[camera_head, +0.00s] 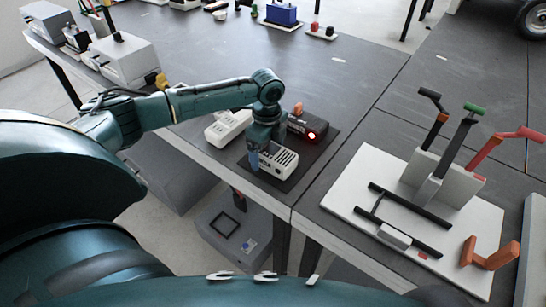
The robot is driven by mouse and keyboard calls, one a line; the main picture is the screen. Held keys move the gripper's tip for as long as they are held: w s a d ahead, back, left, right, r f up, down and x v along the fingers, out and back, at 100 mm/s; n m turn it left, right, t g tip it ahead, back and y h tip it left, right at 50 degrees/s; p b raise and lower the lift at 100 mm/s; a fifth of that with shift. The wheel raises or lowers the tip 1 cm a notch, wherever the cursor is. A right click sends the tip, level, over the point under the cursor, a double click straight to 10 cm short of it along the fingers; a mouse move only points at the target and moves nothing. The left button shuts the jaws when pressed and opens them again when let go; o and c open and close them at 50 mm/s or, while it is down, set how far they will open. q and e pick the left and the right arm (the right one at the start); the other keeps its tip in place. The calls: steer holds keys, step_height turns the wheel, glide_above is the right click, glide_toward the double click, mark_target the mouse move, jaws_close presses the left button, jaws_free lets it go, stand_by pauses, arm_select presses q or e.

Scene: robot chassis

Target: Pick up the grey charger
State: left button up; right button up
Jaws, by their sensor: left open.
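A light grey box with dark slots, which looks like the grey charger (284,163), lies on a black mat (301,178) near the table's front edge. My left gripper (257,161) points down at its left end, in front of part of it. The gripper is open; whether its fingers are around the charger or only above it I cannot tell. My right gripper is not in view.
A white socket block (226,128) lies just left of the mat. A black box with a red light (309,124) sits behind the grey charger. A white board with coloured-handled levers (375,169) stands to the right. The table behind is mostly clear.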

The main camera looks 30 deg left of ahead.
arm_select(q)
steer(key=shift+f, duration=0.1)
steer(key=c, duration=1.3)
steer(key=shift+c, duration=1)
